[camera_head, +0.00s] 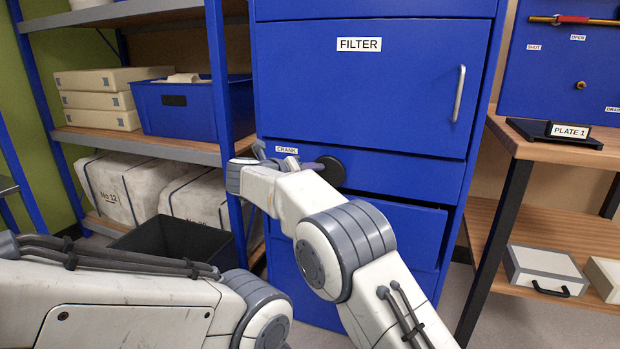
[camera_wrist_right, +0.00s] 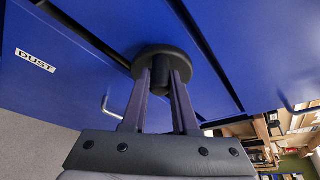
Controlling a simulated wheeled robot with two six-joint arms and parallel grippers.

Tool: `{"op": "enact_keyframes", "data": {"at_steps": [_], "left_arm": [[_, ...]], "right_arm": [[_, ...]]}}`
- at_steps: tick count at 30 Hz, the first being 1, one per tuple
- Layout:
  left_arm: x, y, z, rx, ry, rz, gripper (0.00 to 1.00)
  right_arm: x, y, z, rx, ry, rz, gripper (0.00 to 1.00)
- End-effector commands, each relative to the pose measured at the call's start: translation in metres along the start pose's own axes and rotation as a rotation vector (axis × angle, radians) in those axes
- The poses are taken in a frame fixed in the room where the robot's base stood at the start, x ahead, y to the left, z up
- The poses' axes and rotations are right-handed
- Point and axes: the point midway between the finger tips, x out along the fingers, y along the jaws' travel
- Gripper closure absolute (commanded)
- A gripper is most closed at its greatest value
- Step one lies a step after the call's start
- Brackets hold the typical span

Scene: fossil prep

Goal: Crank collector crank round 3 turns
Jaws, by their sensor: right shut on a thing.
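The blue collector cabinet (camera_head: 370,95) stands in front of me. Its crank is a black round piece (camera_head: 331,171) on the cabinet front, just right of the "CRANK" label (camera_head: 287,150). My right gripper (camera_head: 312,166) reaches to it from the left, partly hidden by my own wrist. In the right wrist view the gripper's two fingers (camera_wrist_right: 166,84) are shut on the crank's grip, close to the black disc (camera_wrist_right: 165,58).
A shelf with a blue bin (camera_head: 180,108) and wrapped blocks stands left, a dark open bin (camera_head: 172,240) below. A wooden bench (camera_head: 550,150) stands right. A "DUST" label (camera_wrist_right: 35,60) and a metal handle (camera_wrist_right: 112,108) show in the wrist view.

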Motion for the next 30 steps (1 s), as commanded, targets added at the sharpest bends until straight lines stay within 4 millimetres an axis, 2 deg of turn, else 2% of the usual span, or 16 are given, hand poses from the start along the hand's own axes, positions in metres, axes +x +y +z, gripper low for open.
{"op": "enact_keyframes", "data": {"at_steps": [21, 30], "left_arm": [[0.059, -0.004, 0.003, 0.000, 0.000, 0.000, 1.00], [0.082, -0.006, 0.004, 0.000, 0.000, 0.000, 1.00]], "right_arm": [[0.003, -0.020, -0.009, 0.627, 0.000, 0.259, 1.00], [0.004, -0.027, -0.013, 0.834, 0.002, 0.344, 1.00]]}}
